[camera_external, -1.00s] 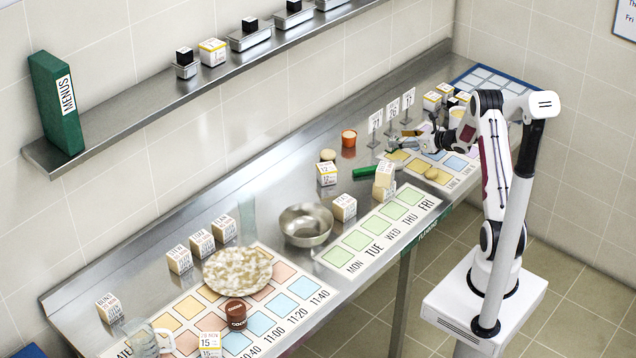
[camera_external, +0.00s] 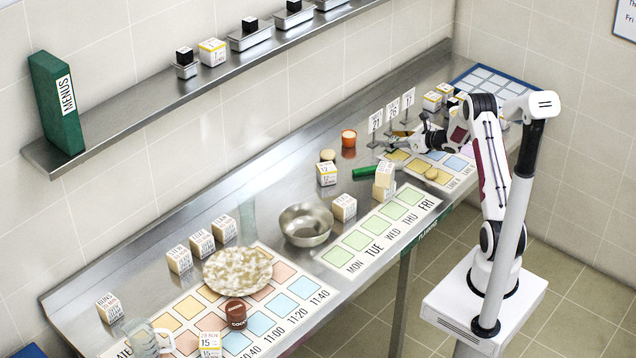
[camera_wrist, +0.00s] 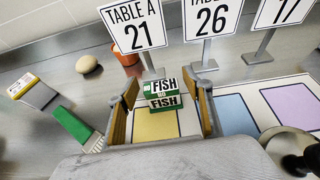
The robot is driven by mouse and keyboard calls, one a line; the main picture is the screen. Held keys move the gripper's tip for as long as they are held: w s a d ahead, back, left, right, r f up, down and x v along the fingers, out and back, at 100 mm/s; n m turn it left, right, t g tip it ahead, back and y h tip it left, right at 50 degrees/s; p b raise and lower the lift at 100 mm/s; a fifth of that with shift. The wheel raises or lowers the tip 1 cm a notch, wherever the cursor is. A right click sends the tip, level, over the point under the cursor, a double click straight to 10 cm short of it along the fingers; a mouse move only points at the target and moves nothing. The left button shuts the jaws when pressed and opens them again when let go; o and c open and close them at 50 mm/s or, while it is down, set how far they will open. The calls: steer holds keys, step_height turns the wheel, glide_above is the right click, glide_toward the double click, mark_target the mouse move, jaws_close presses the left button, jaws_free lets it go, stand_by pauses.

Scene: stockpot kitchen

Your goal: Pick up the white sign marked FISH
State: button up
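The FISH sign (camera_wrist: 162,92) is a small white and green piece with black lettering, seen in the wrist view over a yellow square. The word FISH appears on two of its faces. My gripper (camera_wrist: 165,103) is open, with one finger to the left of the sign and one to the right. Gaps show between the sign and both fingers. In the external view my gripper (camera_external: 424,140) is low over the far right part of the counter, and I cannot make out the sign there.
Table number signs on metal stands, such as TABLE A 21 (camera_wrist: 133,25) and 26 (camera_wrist: 211,18), stand just behind the sign. A green-handled tool (camera_wrist: 75,128), a tan round item (camera_wrist: 88,65) and an orange cup (camera_external: 349,138) lie to the left. Coloured squares (camera_wrist: 237,115) continue right.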

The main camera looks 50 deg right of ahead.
mark_target(393, 138)
steer(key=c, duration=0.8)
steer(key=shift+r, duration=5)
